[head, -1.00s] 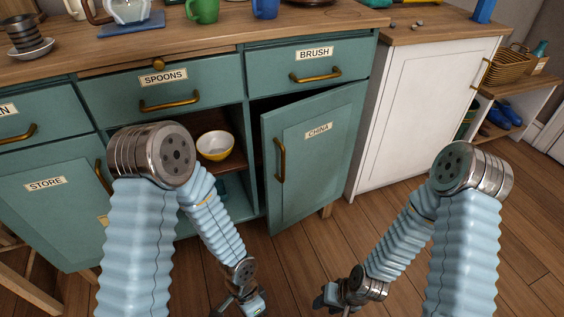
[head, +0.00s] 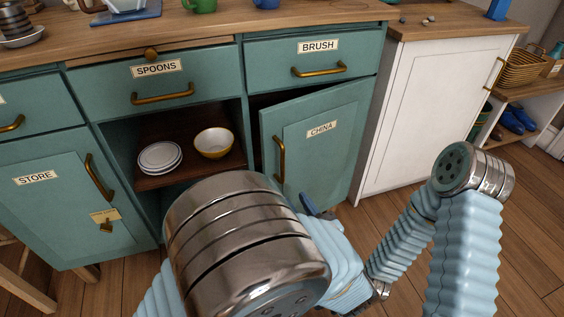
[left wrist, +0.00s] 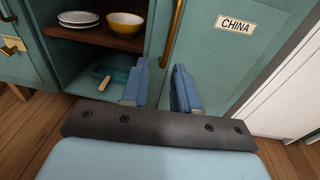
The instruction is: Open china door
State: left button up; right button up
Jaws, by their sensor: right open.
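The teal china door (head: 345,140) stands ajar, its label readable, swung out at its left edge. Its brass vertical handle (head: 279,160) is on that left edge. My left gripper is in front of the door; in the head view one blue finger (head: 308,203) shows just below and right of the handle, and my arm hides the rest. In the left wrist view my left gripper (left wrist: 162,88) is open, with a gap between its fingers. The handle (left wrist: 173,35) rises just beyond the gap; contact cannot be told. My right gripper is low, largely hidden behind my left arm.
The open compartment holds plates (head: 160,157) and a yellow bowl (head: 214,142) on a shelf. A teal object with a wooden handle (left wrist: 103,83) lies below. Drawers labelled SPOONS and BRUSH are above.

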aim_at(283, 161)
pick_arm(q)
jog(key=shift+t+h, duration=0.3)
jog(key=shift+t, duration=0.3)
jog(key=x, duration=0.4)
jog(key=r+x, duration=0.1)
jog(key=x, duration=0.3)
jog(key=d+x, duration=0.1)
jog(key=x, duration=0.4)
jog(key=shift+w+r, duration=0.2)
jog(key=shift+r, duration=0.15)
grip_shut()
